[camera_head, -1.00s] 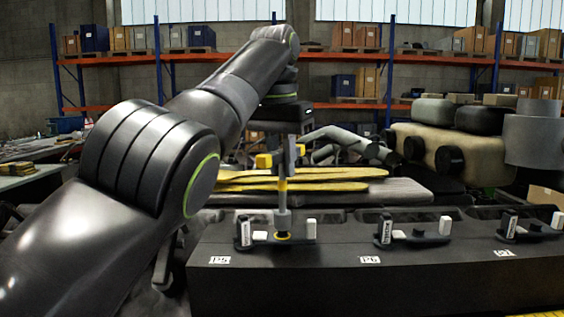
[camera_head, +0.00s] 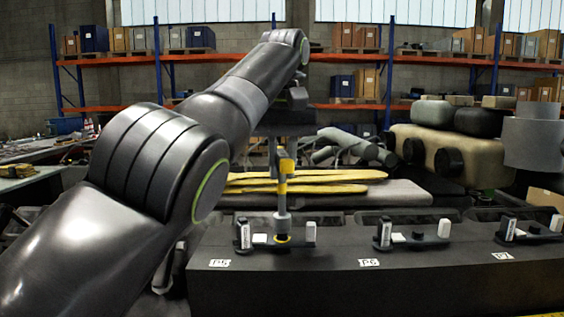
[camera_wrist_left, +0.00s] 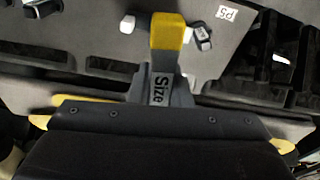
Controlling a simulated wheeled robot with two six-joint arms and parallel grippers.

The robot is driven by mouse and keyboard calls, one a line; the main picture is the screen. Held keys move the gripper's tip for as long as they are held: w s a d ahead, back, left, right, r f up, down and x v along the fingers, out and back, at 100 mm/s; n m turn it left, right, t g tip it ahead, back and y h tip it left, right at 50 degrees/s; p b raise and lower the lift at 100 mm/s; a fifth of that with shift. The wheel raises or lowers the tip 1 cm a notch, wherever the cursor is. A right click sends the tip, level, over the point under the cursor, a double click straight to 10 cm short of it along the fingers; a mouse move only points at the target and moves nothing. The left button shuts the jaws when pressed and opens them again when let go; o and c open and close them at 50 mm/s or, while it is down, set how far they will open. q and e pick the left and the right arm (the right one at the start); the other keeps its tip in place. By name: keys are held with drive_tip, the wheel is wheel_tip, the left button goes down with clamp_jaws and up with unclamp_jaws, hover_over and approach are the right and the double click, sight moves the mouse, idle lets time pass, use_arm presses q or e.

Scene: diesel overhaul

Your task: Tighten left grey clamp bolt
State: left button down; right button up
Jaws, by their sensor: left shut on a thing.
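My left gripper (camera_head: 284,162) is shut on an upright grey tool (camera_head: 282,203) with a yellow band. The tool's lower end meets the yellow-ringed bolt (camera_head: 282,239) in the middle of the left clamp (camera_head: 262,240), beside the P5 label. The clamp has a grey-and-black block at its left and a white block (camera_head: 309,231) at its right. In the left wrist view, a yellow-tipped grey part marked "Size" (camera_wrist_left: 158,92) stands out from my gripper and hides the bolt. My right gripper is in neither view.
Two similar clamps stand at P6 (camera_head: 412,235) and P7 (camera_head: 528,231) on the same dark block (camera_head: 330,280). Yellow flat pieces (camera_head: 330,176) lie behind it on a grey surface. Large beige and grey parts (camera_head: 450,150) stand at the right.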

use_arm(q)
drive_tip(key=shift+n+p, duration=0.55)
drive_tip(key=shift+n, duration=1.65)
drive_tip(key=shift+f, duration=0.1)
drive_tip(key=shift+f+b, duration=0.7)
drive_tip(key=shift+b, duration=0.2)
drive_tip(key=shift+m+b, duration=0.35)
drive_tip(key=shift+m, duration=0.75)
drive_tip(key=m, duration=0.3)
drive_tip(key=shift+b, duration=0.3)
drive_tip(key=m, duration=0.6)
drive_tip(key=shift+h, duration=0.4)
drive_tip(key=m, duration=0.5)
drive_tip(key=shift+w+a+m+g+h, duration=0.1)
drive_tip(key=shift+m+g+h, duration=0.2)
drive_tip(key=m+p, duration=0.1)
drive_tip(key=m, duration=0.3)
drive_tip(key=shift+r+m+p, duration=0.1)
drive_tip(key=shift+m+p, duration=0.2)
drive_tip(key=shift+p, duration=0.05)
drive_tip(key=shift+m+g, duration=0.3)
drive_tip(key=shift+m, duration=0.5)
